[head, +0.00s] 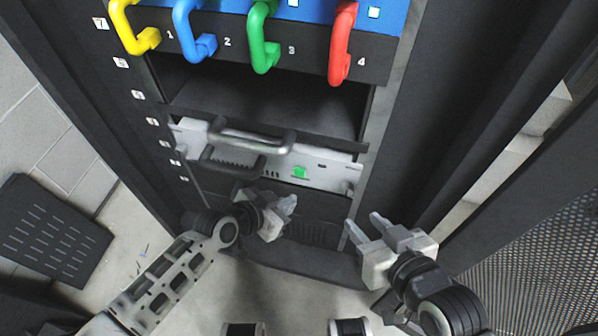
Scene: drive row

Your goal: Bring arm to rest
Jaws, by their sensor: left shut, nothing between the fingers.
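My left gripper (289,203) is in front of the lower part of a dark rack (390,130), below a light-grey drive unit. Its fingers are together with nothing between them. My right gripper (362,220) is to the right of it, with its two fingers apart and nothing visible between them. Both grippers point up toward the rack. Whether either one touches the rack cannot be told.
The grey unit (325,170) has bar handles (250,140) and a green light. Above it is an empty dark bay (265,100). Yellow (122,25), blue (183,20), green (258,40) and red (342,45) handles stick out at the top. A slotted black panel (50,235) lies left.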

